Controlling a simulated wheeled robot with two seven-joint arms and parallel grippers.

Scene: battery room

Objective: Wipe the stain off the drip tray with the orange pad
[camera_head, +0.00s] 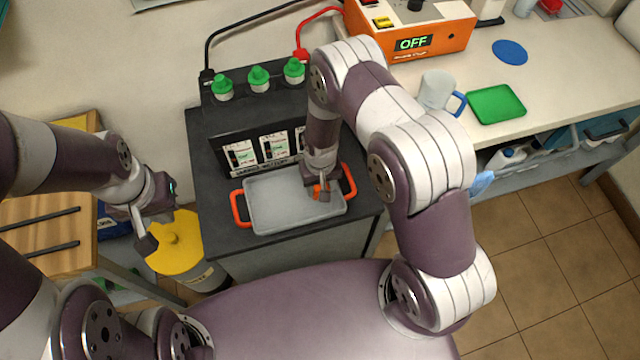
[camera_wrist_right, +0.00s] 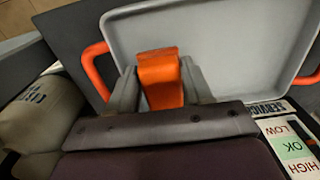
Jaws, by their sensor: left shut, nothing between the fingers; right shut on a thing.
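The grey drip tray (camera_head: 285,208) with two orange handles lies on a dark stand, and it also shows in the right wrist view (camera_wrist_right: 225,45). My right gripper (camera_head: 318,184) is over the tray's right part, shut on the orange pad (camera_head: 321,192). In the right wrist view the pad (camera_wrist_right: 160,75) sits between both fingers. I cannot tell whether it touches the tray floor. I see no clear stain on the visible tray; the pad and gripper hide part of it. My left gripper (camera_head: 147,243) is shut and empty, left of the tray, above the yellow lid.
A black battery (camera_head: 228,158) with green caps stands behind the tray. An orange charger (camera_head: 440,32) reading OFF, a mug (camera_head: 436,92), a green tray (camera_head: 496,104) and a blue disc (camera_head: 510,52) are on the counter. A yellow-lidded bin (camera_head: 180,240) stands at left.

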